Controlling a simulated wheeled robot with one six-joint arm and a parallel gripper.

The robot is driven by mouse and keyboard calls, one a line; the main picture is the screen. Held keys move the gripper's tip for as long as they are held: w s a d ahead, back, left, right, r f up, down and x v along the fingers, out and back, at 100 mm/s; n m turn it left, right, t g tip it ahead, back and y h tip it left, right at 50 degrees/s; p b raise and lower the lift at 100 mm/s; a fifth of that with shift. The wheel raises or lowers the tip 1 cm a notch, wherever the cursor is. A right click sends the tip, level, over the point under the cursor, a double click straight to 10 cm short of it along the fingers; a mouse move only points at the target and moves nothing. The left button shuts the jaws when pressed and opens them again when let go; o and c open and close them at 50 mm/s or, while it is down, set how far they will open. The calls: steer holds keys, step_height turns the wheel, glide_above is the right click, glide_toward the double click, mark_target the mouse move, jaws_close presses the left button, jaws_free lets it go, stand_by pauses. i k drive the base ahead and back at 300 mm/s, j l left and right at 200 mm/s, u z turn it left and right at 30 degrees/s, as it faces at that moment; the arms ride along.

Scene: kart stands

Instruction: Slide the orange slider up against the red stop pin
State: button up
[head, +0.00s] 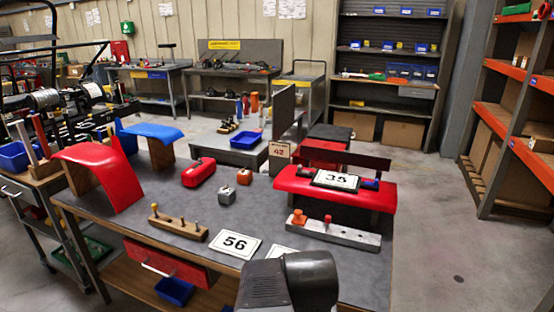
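The orange slider (298,217) sits near the left end of a light grey metal rail (350,236) on the front right of the dark tabletop. The red stop pin (327,220) stands upright on the same rail, to the right of the slider. A visible gap of bare rail lies between them. A dark part of my own arm shows at the bottom centre, in front of the rail. My gripper's fingers are not in view.
Behind the rail are a red padded block (290,182) and a card reading 35 (335,180). A wooden peg bar (179,228) and a card reading 56 (235,244) lie to the left. A grey weight (226,196) and red block (199,173) stand farther back.

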mark_target(299, 219)
steer(key=i+j+z, duration=0.4)
steer(key=i+j, duration=0.4)
